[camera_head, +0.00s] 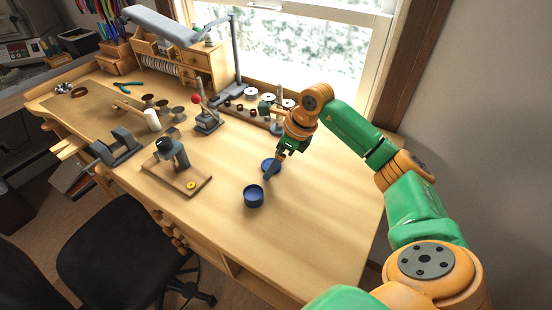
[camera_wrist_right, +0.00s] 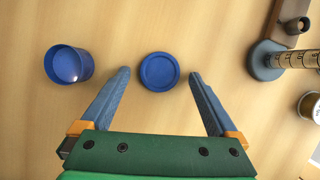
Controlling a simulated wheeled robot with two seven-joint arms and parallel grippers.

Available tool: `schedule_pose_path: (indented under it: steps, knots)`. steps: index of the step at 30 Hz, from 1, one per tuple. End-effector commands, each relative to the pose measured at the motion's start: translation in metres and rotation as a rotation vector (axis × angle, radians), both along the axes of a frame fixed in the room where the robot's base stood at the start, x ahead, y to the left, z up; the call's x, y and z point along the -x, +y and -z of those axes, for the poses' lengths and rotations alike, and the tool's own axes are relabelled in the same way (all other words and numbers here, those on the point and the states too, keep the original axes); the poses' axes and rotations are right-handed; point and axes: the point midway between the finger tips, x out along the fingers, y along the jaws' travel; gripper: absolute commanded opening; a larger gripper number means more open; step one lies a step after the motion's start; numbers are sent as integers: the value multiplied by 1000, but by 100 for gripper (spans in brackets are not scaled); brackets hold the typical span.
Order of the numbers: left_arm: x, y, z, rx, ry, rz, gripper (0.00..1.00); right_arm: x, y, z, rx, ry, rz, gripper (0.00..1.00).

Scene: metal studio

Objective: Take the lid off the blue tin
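The blue tin (camera_head: 253,196) stands upright and open on the bench near its front edge. In the right wrist view the tin (camera_wrist_right: 68,64) is at the left, outside the fingers. Its round blue lid (camera_head: 266,162) lies apart from it on the bench, partly behind my right gripper (camera_head: 273,172). In the right wrist view the lid (camera_wrist_right: 158,71) shows whole, flat on the wood, between the tips of my open right gripper (camera_wrist_right: 158,76), with a gap on each side. My left gripper is not in view.
A small press on a wooden base (camera_head: 178,184) stands left of the tin. A stand with a red knob (camera_head: 207,121), a lamp post (camera_head: 237,60) and a rack of small items (camera_head: 258,112) are behind. The bench's right side (camera_head: 325,210) is clear.

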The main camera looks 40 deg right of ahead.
Motion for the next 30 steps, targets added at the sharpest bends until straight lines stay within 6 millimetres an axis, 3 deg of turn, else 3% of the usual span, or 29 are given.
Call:
schedule_pose_path:
  steps: [11,22,30]
  knots:
    - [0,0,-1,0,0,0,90,1,-2,-10,1,-2,1,95]
    - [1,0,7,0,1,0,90,30,-20,-92,0,-5,1,95]
    - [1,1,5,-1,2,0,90,38,-25,-115,0,0,0,95]
